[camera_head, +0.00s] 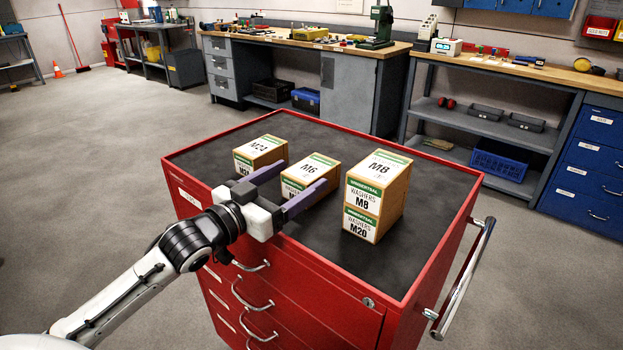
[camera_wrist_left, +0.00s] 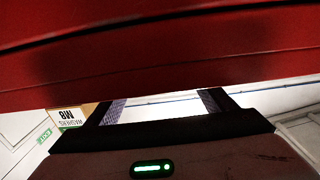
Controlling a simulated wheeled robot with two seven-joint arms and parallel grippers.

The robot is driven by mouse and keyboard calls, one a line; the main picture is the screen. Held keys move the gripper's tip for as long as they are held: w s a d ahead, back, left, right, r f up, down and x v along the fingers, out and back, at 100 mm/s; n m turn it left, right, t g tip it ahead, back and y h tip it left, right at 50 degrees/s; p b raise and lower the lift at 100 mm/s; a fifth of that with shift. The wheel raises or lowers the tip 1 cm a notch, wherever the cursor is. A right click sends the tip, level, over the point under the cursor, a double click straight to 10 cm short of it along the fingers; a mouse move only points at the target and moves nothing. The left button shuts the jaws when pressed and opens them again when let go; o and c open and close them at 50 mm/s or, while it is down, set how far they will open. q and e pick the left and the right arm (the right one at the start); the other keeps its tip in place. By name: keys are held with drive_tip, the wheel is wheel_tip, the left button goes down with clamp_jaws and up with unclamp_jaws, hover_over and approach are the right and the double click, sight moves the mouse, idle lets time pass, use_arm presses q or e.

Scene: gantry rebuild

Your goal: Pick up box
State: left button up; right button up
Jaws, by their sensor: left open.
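A cardboard box labelled M24 (camera_head: 262,147) stands at the left on the dark top of a red tool cabinet (camera_head: 338,300). A box labelled M6 (camera_head: 311,167) stands in the middle. At the right a box labelled M8 (camera_head: 381,170) rests on one labelled M20 (camera_head: 361,226). My left gripper (camera_head: 304,174) is open, its purple fingers over the cabinet's front edge. In the head view the right finger crosses the M6 box's front; I cannot tell whether they touch. An upside-down M8 label (camera_wrist_left: 68,115) shows in the left wrist view. My right gripper is out of view.
A silver handle (camera_head: 465,280) sticks out at the cabinet's right side. The black top is clear right of the stack. Workbenches (camera_head: 300,45) stand along the back wall, and blue drawers (camera_head: 593,150) stand at the right. Open floor surrounds the cabinet.

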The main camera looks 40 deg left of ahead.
sight(311, 167)
use_arm(q)
drive_tip(key=w, duration=0.2)
drive_tip(key=w+d, duration=0.1)
drive_tip(key=w, duration=0.1)
drive_tip(key=shift+w, duration=0.35)
drive_tip(key=shift+c, duration=0.6)
drive_tip(key=c, duration=1.4)
